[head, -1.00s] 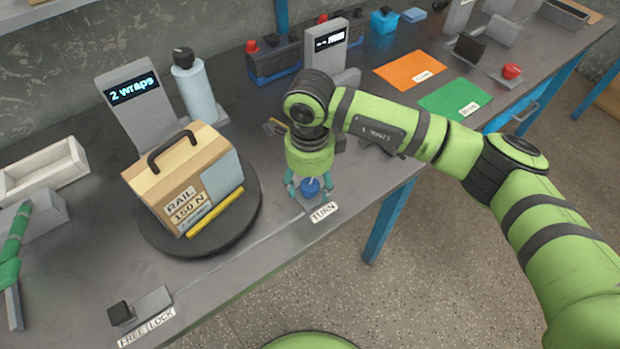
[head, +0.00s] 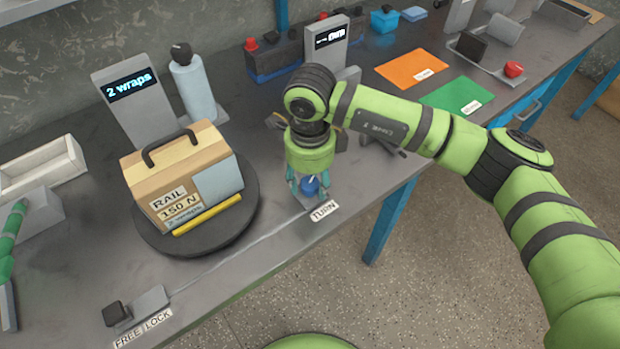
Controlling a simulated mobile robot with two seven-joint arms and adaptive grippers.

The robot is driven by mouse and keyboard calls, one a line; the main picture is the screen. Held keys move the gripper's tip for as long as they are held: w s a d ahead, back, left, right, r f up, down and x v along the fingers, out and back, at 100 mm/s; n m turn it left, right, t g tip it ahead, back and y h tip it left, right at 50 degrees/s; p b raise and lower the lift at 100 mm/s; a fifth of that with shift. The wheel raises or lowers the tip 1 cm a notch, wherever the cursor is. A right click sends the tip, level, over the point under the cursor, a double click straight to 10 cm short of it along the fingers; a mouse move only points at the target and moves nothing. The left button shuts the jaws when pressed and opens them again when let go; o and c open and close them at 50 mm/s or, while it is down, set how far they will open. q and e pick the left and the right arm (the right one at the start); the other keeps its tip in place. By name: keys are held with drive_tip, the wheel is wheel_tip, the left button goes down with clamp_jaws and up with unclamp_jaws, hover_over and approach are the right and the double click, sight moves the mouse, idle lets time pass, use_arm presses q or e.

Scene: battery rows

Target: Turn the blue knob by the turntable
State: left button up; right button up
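The blue knob (head: 310,187) stands on a small plate by the table's front edge, beside a TURN label (head: 324,210). My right gripper (head: 310,190) points down over it, with teal fingers on both sides of the knob; it looks shut on it, though the contact is partly hidden. A pale mark shows on the knob. Left of it is the round dark turntable (head: 150,238), bearing a cardboard box (head: 185,170) with a black handle, a RAIL 150 N / 2 wraps label and a yellow strip.
Behind the turntable stand a display reading "2 wraps" (head: 131,86) and a pale bottle (head: 193,88). A FREE/LOCK label (head: 143,328) with a dark slider block (head: 117,313) lies front left. Another display (head: 328,40) stands behind my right gripper. Orange (head: 412,68) and green (head: 457,95) sheets lie right.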

sight(310, 183)
wheel_tip(310, 183, up, 12)
idle(0.8)
idle(0.3)
